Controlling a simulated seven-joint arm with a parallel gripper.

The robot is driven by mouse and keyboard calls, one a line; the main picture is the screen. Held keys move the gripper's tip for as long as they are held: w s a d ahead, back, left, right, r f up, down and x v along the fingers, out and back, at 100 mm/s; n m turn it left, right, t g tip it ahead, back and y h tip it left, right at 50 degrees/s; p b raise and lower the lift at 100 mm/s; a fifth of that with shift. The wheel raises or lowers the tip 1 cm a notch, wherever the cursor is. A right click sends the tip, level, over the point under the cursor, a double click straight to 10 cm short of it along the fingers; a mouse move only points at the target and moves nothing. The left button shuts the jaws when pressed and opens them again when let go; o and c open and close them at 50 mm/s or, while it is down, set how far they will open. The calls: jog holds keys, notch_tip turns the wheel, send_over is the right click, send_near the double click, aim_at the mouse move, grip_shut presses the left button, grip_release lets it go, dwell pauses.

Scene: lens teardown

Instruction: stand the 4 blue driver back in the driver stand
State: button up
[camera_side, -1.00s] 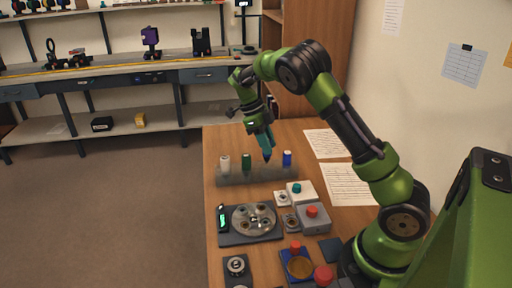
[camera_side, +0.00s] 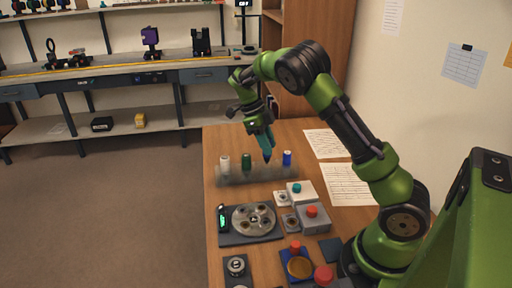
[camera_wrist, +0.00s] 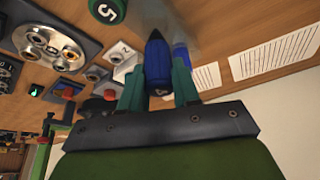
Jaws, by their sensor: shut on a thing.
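My gripper (camera_side: 265,147) is shut on the 4 blue driver, whose dark blue handle (camera_wrist: 157,60) shows between my two teal fingers in the wrist view. It is held above the driver stand (camera_side: 232,178), a long grey block near the far end of the wooden table, in the gap between a green driver (camera_side: 247,161) and another blue driver (camera_side: 287,158). My gripper leans slightly in the side view. A white driver (camera_side: 225,163) stands at the stand's left end. I cannot tell whether the held driver's lower end touches the stand.
In front of the stand are a dark tray with a round grey plate (camera_side: 240,220), and boxes with a teal button (camera_side: 296,188) and a red button (camera_side: 312,211). Paper sheets (camera_side: 348,184) lie at the right. A green cap marked 5 (camera_wrist: 107,10) shows in the wrist view.

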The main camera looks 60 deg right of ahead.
jog(key=shift+f, duration=0.1)
jog(key=shift+f, duration=1.9)
jog(key=shift+f, duration=0.45)
jog(key=o, duration=1.5)
jog(key=shift+o, duration=0.2)
jog(key=shift+r, duration=3.55)
